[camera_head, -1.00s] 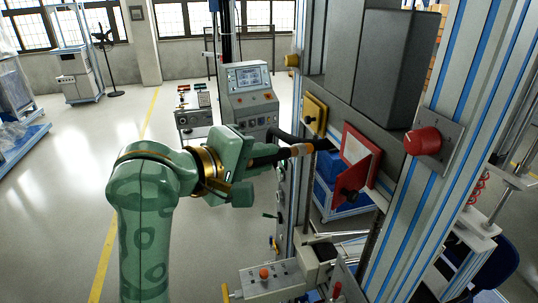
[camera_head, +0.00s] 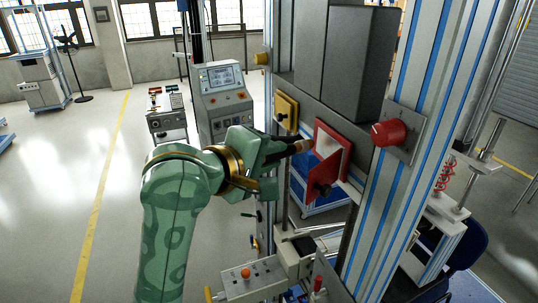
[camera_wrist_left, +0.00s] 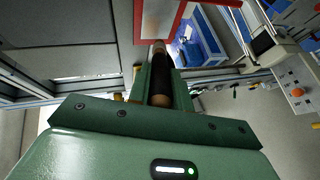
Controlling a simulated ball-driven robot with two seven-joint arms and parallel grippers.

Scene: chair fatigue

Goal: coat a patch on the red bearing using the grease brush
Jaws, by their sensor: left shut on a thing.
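The red bearing (camera_head: 347,147) is a red-framed housing on the grey column. A pale face shows inside its frame, and a red flap with a dark knob (camera_head: 322,187) hangs open at its lower side. My left gripper (camera_head: 272,150) is shut on the grease brush, just left of the housing. The brush (camera_head: 301,146) points right, its tip close to the red frame; I cannot tell if it touches. In the left wrist view the dark brush handle (camera_wrist_left: 160,84) lies between my fingers, its tan end near the red frame (camera_wrist_left: 178,20). My right gripper is out of view.
A yellow housing (camera_head: 287,111) sits left of the red one, and a red knob (camera_head: 389,133) on a plate sits right. A large grey block (camera_head: 358,65) stands above. A bench unit (camera_head: 250,281) is below. Open floor lies left.

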